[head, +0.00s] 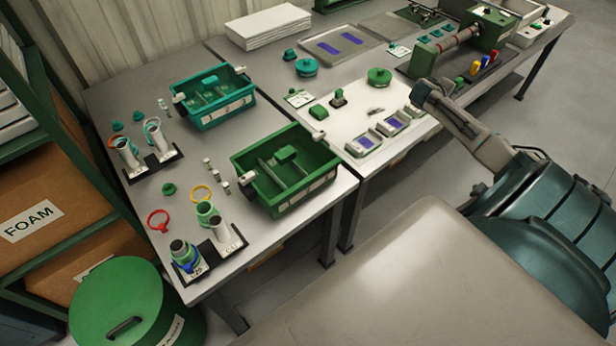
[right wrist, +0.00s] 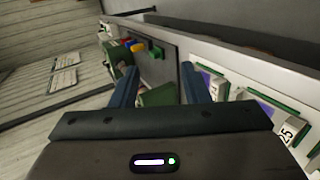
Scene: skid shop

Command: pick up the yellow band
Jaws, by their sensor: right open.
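The yellow band (head: 201,185) is a thin ring on the grey bench in the head view. It lies just behind the green-topped cylinders at the near left, with a red band (head: 151,216) to its left. My right gripper (head: 418,96) is far to the right of it, over the front edge of the other bench. In the right wrist view the two fingers of my right gripper (right wrist: 160,78) are apart, with nothing held between them. My left gripper is not in view.
A green bin (head: 267,205) stands right of the yellow band, and a teal bin (head: 205,122) stands behind. Cylinders in dark holders (head: 150,163) stand behind and in front of it. A green drum (head: 118,300) stands on the floor at the near left.

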